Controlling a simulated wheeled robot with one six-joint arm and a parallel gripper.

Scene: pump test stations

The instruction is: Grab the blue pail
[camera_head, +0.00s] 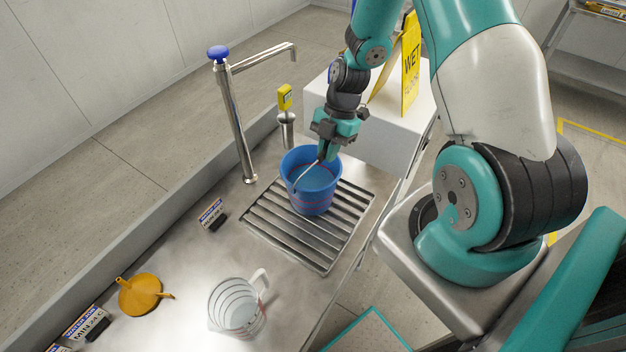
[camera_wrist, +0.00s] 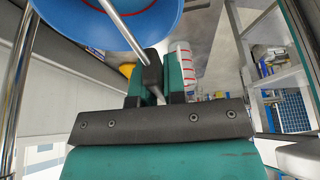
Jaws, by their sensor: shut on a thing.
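The blue pail (camera_head: 312,186) stands upright on or just over the slotted drain grate (camera_head: 283,243); I cannot tell whether it touches. My gripper (camera_head: 325,152) is above the pail's far right rim, shut on its thin metal handle. In the wrist view the handle (camera_wrist: 122,25) runs into my gripper (camera_wrist: 152,85) between the fingers. The pail's blue rim (camera_wrist: 75,28) fills the top left there. The pail's underside is hidden.
A tap (camera_head: 235,120) with a blue knob stands left of the pail. A clear jug (camera_head: 236,308) and orange funnel (camera_head: 139,294) are on the near counter. A yellow wet-floor sign (camera_head: 411,65) and a yellow meter (camera_head: 285,97) are behind.

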